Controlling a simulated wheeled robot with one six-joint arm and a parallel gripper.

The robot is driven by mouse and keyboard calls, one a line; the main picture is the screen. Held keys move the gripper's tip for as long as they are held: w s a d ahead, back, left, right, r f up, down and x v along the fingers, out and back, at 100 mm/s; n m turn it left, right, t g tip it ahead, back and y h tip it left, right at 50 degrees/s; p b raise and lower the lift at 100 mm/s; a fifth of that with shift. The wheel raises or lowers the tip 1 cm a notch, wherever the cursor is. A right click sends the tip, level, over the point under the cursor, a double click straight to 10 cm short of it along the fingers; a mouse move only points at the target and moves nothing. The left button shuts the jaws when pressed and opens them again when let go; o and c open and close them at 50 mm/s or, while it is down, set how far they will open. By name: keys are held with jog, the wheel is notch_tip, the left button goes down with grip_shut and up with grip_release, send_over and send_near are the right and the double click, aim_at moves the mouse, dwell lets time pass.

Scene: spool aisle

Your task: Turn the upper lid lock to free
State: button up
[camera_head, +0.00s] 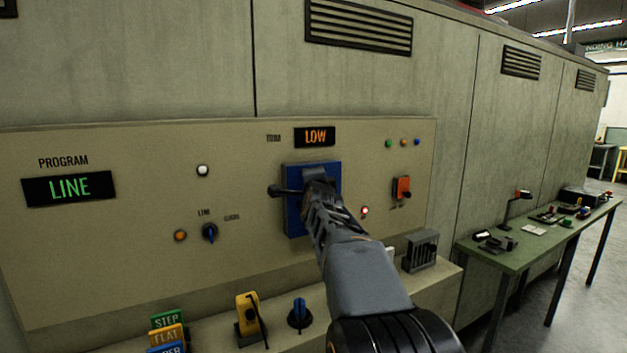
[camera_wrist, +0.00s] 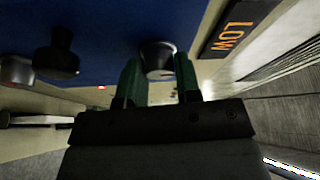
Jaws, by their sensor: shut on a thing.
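The blue lock plate (camera_head: 297,222) is on the beige panel below the orange LOW display. My gripper (camera_head: 318,186) is in front of the plate and hides most of its right part. In the wrist view, my gripper (camera_wrist: 158,76) has its two green fingers on either side of a round metal knob (camera_wrist: 157,53) at the plate's end nearest the LOW display, apparently the upper lid lock. It is shut on this knob. A black knob (camera_wrist: 57,55) and another metal knob (camera_wrist: 15,70) sit farther along the plate. The lock's markings are not readable.
A black lever (camera_head: 285,191) sticks out left of the plate. A red switch (camera_head: 402,188) is to the right, a blue selector (camera_head: 210,232) to the left. A ledge (camera_head: 275,340) with a yellow holder (camera_head: 247,312) runs below. A green table (camera_head: 520,257) stands at right.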

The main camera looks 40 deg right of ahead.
jog(key=o, duration=0.9)
jog(key=shift+s, duration=0.1)
jog(key=shift+v, duration=6.8)
